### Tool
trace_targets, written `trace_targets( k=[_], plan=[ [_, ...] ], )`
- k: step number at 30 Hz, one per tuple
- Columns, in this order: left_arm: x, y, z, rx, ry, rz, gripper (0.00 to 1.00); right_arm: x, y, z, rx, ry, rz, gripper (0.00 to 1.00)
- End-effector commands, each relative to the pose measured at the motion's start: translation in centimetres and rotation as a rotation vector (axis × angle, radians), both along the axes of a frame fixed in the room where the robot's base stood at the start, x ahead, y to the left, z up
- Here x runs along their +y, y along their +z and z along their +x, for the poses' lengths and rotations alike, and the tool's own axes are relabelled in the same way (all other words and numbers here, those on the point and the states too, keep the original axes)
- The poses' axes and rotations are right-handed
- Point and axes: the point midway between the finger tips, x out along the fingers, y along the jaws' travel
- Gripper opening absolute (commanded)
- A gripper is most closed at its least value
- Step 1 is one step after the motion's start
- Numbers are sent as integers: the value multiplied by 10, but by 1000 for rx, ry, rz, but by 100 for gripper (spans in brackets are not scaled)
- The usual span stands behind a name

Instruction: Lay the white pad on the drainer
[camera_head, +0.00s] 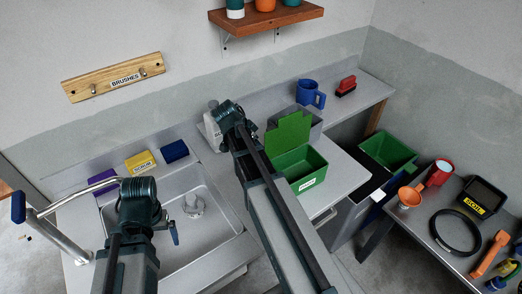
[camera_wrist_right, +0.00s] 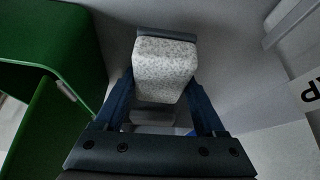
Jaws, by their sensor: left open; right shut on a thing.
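The white pad (camera_wrist_right: 165,66) is a speckled pale block between the fingers of my right gripper (camera_wrist_right: 160,98) in the right wrist view. That gripper is shut on it. In the head view my right gripper (camera_head: 228,114) is at the back counter, right of the sink, with its fingers mostly hidden; a pale shape (camera_head: 213,130) shows just left of it, and I cannot tell if this is the pad. My left gripper (camera_head: 172,226) is open over the left part of the sink, partly hidden by its own wrist. I cannot clearly make out the drainer.
The sink (camera_head: 210,226) has purple, yellow and blue blocks (camera_head: 140,161) behind it and a tap (camera_head: 75,207) at left. A green toolbox (camera_head: 303,168) with raised lid stands right of my right arm. A blue mug (camera_head: 310,93) and red brush (camera_head: 346,86) are on the back ledge.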

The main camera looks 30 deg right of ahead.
Motion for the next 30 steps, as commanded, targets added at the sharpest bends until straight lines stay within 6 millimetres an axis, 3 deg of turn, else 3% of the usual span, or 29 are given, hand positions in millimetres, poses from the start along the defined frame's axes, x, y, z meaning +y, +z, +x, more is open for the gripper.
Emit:
trace_targets(
  k=[6,14,27,28,30],
  plan=[
    [0,0,0,0,0,0,100,-16,0,2,-1,-3,0,9],
    [0,-37,0,0,0,0,100,-14,-37,1,-1,0,0,9],
    [0,-40,0,0,0,0,100,-14,-40,1,0,0,0,9],
    [0,-39,0,0,0,0,100,-14,-39,1,0,0,0,76],
    [0,-38,0,0,0,0,100,-14,-38,1,0,0,0,88]
  ],
)
